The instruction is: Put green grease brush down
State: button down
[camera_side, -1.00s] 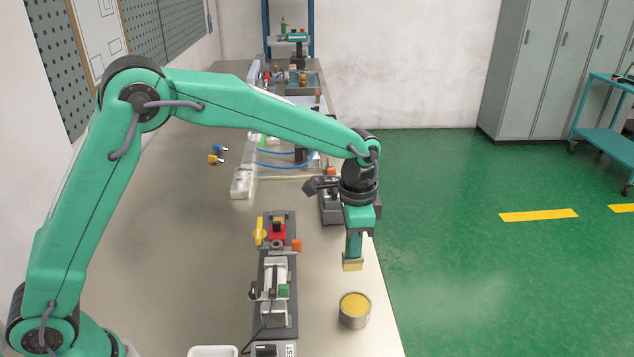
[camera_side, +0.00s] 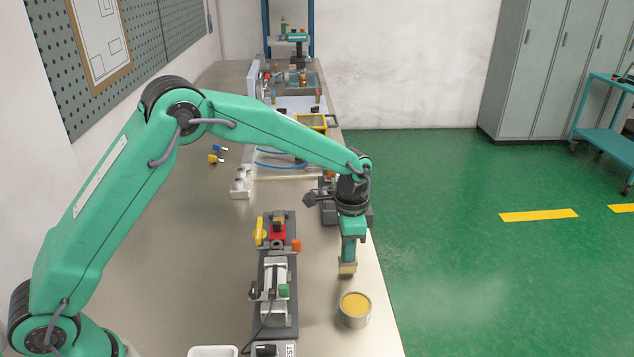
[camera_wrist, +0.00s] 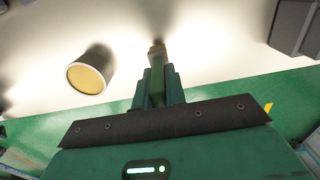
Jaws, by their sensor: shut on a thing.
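Most of the brush handle is hidden by the fingers.
A grey tin of yellow grease (camera_side: 355,312) stands close in front of the brush; it shows at left in the wrist view (camera_wrist: 86,77). A dark fixture (camera_side: 275,290) with red and yellow parts lies to the left. The bench farther left is mostly clear.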

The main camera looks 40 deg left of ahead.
jog(key=shift+f, duration=0.45)
jog(key=shift+f, duration=0.1)
jog(key=c, duration=1.5)
grip_release()
jog(key=shift+o, duration=0.2)
notch_tip(320, 180, up, 12)
jog(key=shift+r, duration=0.1)
